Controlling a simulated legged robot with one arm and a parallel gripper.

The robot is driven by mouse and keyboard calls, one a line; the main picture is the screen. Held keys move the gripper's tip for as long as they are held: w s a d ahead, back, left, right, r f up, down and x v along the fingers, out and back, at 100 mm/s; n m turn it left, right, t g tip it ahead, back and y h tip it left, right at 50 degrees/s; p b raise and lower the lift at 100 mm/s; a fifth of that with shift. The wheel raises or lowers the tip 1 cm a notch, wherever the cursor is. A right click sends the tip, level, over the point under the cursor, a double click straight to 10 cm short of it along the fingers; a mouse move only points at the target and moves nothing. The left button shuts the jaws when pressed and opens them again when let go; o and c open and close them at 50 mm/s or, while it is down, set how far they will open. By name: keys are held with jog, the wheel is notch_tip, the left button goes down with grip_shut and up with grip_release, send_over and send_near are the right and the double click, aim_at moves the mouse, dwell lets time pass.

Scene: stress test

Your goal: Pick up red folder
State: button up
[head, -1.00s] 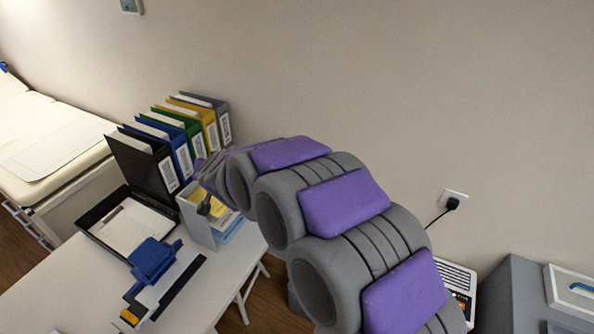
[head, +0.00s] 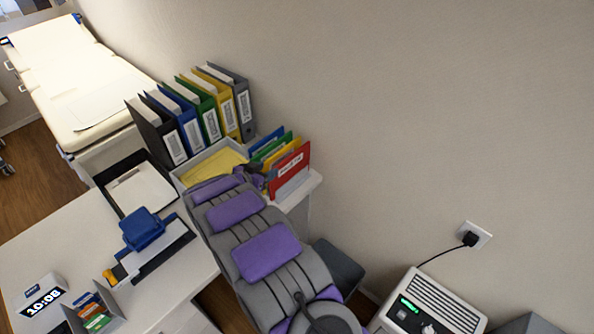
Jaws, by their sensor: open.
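The red folder (head: 291,168) stands upright in the head view, at the front right of a short row of coloured folders near the wall end of the white desk (head: 75,228). It has a white label on its face. My gripper (head: 264,178) is at the far end of my grey and purple arm, just left of the red folder. It is small and dark here, and its jaws are open. I cannot tell whether it touches the folder. My arm hides part of the desk and the tray beside the folders.
Blue, green and yellow folders (head: 270,148) stand close behind the red one. A tray with yellow paper (head: 215,164) is to their left. Several ring binders (head: 200,115) line the wall. A blue hole punch (head: 142,228) and a black tray (head: 150,190) occupy the desk.

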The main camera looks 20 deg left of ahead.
jog(key=b, duration=0.1)
send_near(286, 159)
jog(key=shift+w+a+f, duration=0.45)
jog(key=shift+w+f, duration=0.2)
jog(key=shift+w, duration=0.05)
jog(key=x, duration=0.2)
jog(key=d+b+x, duration=0.1)
jog(key=x, duration=0.2)
jog(key=r+b+x, duration=0.1)
jog(key=x, duration=0.2)
jog(key=shift+w+d+f, duration=0.1)
jog(key=shift+d, duration=0.3)
jog(key=shift+c, duration=0.4)
jog(key=shift+a+f, duration=0.2)
jog(key=shift+a, duration=0.3)
jog(key=c, duration=0.6)
grip_shut()
jog(key=shift+d+r, duration=0.1)
jog(key=shift+d, duration=0.1)
